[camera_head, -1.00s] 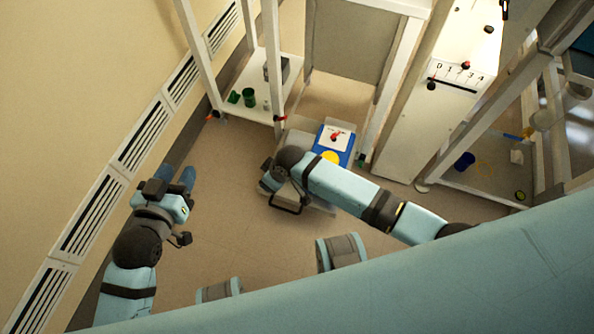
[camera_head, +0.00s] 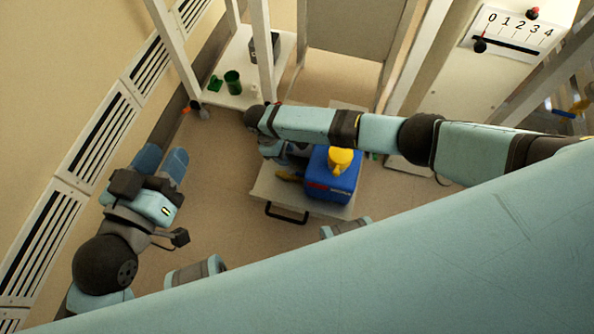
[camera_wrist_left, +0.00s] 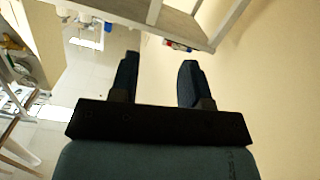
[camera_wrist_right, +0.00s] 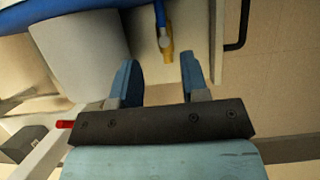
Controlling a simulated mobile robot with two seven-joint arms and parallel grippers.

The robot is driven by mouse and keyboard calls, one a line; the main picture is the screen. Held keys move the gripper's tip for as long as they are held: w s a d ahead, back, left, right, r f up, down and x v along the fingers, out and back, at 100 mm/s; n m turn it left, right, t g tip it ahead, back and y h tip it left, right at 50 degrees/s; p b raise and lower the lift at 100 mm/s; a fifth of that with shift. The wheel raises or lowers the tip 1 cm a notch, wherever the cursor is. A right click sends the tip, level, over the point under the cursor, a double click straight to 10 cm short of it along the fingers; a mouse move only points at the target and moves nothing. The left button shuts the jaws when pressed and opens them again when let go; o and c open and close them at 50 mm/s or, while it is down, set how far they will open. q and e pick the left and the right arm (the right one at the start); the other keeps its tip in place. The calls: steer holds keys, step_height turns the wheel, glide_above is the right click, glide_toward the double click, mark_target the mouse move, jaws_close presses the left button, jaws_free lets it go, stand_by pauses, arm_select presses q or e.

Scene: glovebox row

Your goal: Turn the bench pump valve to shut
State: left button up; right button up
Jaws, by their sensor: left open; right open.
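The bench pump (camera_head: 328,184) is a blue box with a yellow part on top, on a pale cart with a dark handle (camera_head: 286,214). A small yellow-brass piece (camera_head: 290,177), seemingly the valve, shows at its left side. In the right wrist view a brass fitting (camera_wrist_right: 167,50) on a blue stem lies just beyond my right fingertips. My right gripper (camera_wrist_right: 160,65) is open and empty, pointing at the fitting, apart from it. My left gripper (camera_head: 162,160) is open and empty over the floor at left.
A white shelf frame (camera_head: 265,60) with green cups (camera_head: 233,82) stands behind left. A panel with a 0–4 scale (camera_head: 515,32) is at the upper right. Wall vents (camera_head: 100,130) run along the left. The floor left of the cart is clear.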

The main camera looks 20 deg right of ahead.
mark_target(299, 173)
steer(key=b+x, duration=0.4)
steer(key=x, duration=0.6)
steer(key=shift+f+b, duration=0.3)
steer(key=shift+f, duration=0.1)
arm_select(q)
steer(key=w+m, duration=0.1)
steer(key=a+m+t, duration=0.1)
steer(key=w+m+t, duration=0.1)
steer(key=shift+w+a+r+m, duration=0.2)
steer(key=shift+w+a+m, duration=0.1)
steer(key=shift+w, duration=0.05)
steer(key=shift+r+h, duration=0.2)
steer(key=shift+h, duration=0.2)
arm_select(e)
jaws_close()
arm_select(q)
steer(key=shift+r, duration=0.1)
